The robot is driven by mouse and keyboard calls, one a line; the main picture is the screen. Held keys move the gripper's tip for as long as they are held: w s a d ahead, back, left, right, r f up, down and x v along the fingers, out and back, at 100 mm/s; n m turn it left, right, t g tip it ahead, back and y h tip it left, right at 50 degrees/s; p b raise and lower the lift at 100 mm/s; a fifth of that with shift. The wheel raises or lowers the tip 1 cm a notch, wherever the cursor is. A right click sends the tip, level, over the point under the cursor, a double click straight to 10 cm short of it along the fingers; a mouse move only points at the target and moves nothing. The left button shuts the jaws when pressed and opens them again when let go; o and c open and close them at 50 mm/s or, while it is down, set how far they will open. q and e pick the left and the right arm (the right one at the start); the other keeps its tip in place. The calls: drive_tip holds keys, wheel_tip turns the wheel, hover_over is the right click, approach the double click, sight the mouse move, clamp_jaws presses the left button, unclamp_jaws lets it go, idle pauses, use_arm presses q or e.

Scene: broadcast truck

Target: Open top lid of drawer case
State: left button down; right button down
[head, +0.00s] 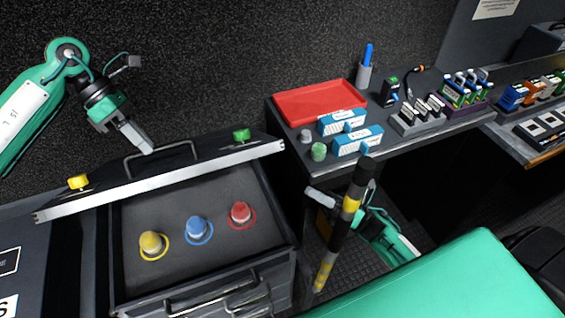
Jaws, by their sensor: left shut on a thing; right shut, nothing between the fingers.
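The drawer case (112,255) stands at the lower left, dark, with drawer fronts and handles on its near side. Its top lid (190,155) is a black panel with a silver front edge (160,180), raised above the case and tilted. The top compartment is visible, with yellow, blue and red knobs in matching rings. My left gripper (148,147) is shut on the black lid handle (160,158), at its left end. My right gripper (321,198) is shut and empty right of the case, partly hidden by a striped pole.
The black-and-yellow pole (338,232) stands between the case and my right arm. The side table (400,140) holds a red tray (318,102), blue-and-white boxes (357,140), a green jar (318,152) and several small devices. A green surface (450,285) fills the lower right.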

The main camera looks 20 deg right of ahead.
use_arm(q)
drive_tip(key=shift+w+f, duration=0.15)
drive_tip(key=shift+f, duration=0.15)
use_arm(e)
drive_tip(key=w+d+r+x, duration=0.1)
drive_tip(key=d+x, duration=0.1)
drive_tip(key=x, duration=1)
drive_tip(key=shift+a+r, duration=0.25)
drive_tip(key=shift+r, duration=0.3)
drive_tip(key=shift+w, duration=0.1)
